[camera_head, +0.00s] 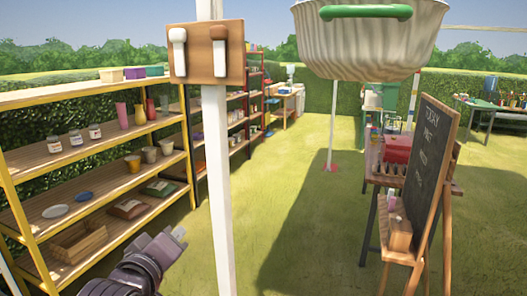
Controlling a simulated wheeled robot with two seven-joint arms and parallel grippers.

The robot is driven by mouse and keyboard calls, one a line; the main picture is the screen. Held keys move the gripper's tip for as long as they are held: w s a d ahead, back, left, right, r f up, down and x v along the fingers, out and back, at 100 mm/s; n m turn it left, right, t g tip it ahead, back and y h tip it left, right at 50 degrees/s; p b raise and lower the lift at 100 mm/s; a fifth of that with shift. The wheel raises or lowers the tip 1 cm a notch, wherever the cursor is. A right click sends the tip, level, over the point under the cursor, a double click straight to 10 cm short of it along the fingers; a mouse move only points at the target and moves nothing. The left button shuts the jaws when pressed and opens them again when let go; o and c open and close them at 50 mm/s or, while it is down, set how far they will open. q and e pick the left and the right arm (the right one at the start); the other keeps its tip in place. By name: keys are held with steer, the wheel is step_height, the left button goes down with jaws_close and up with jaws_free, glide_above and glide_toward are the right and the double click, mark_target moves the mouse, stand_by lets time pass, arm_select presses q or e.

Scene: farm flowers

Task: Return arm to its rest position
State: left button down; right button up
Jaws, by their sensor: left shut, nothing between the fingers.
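My left arm (125,278) comes in at the bottom left of the head view, dark and purplish grey. Its gripper (177,234) points up and away, in front of the lower part of the yellow-framed shelf. The light fingertips are close together with nothing visible between them, so it is shut and empty. It is just left of the white post (217,180), with a small gap in the picture. My right gripper is not in view.
A yellow-framed shelf (105,155) with jars, cups and plates stands at the left. A wooden board (207,52) is on the post. A ribbed pot (366,45) with a green handle hangs at the top. A chalkboard (427,165) stands right. Grass between is clear.

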arm_select(q)
steer(key=s+a+f+m+g+y, duration=0.1)
steer(key=s+f+m+g, duration=0.25)
steer(key=f, duration=0.55)
steer(key=s+f+m+g, duration=0.25)
steer(key=s+f, duration=0.25)
steer(key=f, duration=0.3)
steer(key=s+a+f+m+g, duration=0.1)
steer(key=s+f+m+g, duration=0.4)
steer(key=s+f, duration=0.7)
steer(key=s+f+g, duration=0.1)
steer(key=s+f, duration=0.1)
steer(key=f, duration=1.3)
steer(key=s+f+g, duration=0.2)
steer(key=f, duration=1.4)
steer(key=s+a+f, duration=0.2)
steer(key=s+f, duration=0.6)
steer(key=s, duration=0.1)
steer(key=s+a+f+y, duration=0.1)
steer(key=s+a+f, duration=0.1)
steer(key=s+f, duration=0.6)
steer(key=shift+s+n+g, duration=0.3)
steer(key=shift+s+g, duration=0.1)
steer(key=shift+s, duration=0.2)
steer(key=shift+f, duration=0.1)
